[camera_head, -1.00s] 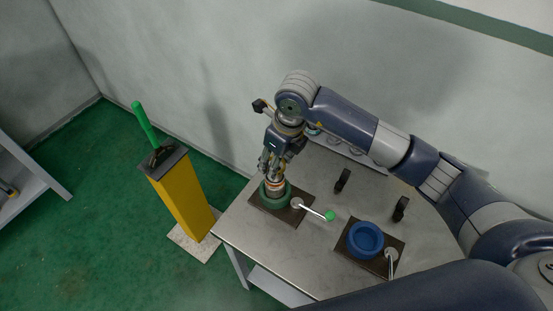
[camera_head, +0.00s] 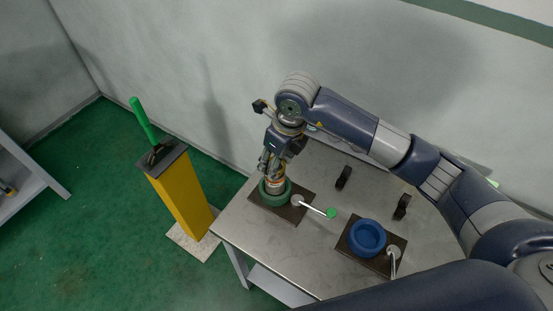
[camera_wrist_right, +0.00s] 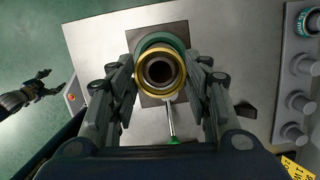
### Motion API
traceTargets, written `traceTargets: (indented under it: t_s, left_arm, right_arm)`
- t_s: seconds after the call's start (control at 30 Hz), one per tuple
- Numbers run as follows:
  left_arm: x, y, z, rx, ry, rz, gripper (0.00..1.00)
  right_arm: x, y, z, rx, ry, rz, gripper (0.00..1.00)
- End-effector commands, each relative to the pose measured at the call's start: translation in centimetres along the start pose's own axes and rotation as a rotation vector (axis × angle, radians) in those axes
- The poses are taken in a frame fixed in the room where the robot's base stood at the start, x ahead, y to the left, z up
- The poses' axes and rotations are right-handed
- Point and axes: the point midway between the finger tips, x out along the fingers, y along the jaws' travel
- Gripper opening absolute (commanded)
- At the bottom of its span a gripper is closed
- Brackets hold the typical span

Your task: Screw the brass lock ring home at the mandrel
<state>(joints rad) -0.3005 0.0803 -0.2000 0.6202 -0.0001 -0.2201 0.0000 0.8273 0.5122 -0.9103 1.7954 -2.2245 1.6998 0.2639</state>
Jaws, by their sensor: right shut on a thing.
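My right gripper (camera_head: 272,176) points down over the green vise (camera_head: 275,194) at the left of the table. In the right wrist view its two fingers are shut on the yellow-gold brass lock ring (camera_wrist_right: 160,54). A dark round mandrel end (camera_wrist_right: 160,71) shows inside the ring. The ring lies over the green vise (camera_wrist_right: 160,40); how far it is seated cannot be told. My left gripper (camera_wrist_right: 54,84) shows small at the left of the right wrist view, empty, its fingers looking spread. It is outside the head view.
A blue vise (camera_head: 367,238) stands on the table (camera_head: 310,250) to the right. The green vise's lever has a green knob (camera_head: 331,213). Two black hooks (camera_head: 402,207) stand farther back. A yellow post (camera_head: 184,204) stands left of the table. A rack of pipe pieces (camera_wrist_right: 303,65) lies at the wrist view's right.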

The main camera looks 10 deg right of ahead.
Motion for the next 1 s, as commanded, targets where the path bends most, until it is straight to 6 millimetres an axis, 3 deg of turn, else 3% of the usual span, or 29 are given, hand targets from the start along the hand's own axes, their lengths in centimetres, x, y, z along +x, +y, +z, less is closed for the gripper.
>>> traceTargets:
  t_s: [1.0]
  left_arm:
    - [0.85, 0.02, 0.01, 0.0, 0.001, 0.0, 0.68]
  right_arm:
    - [0.36, -0.02, -0.1, 0.0, 0.0, -0.001, 0.22]
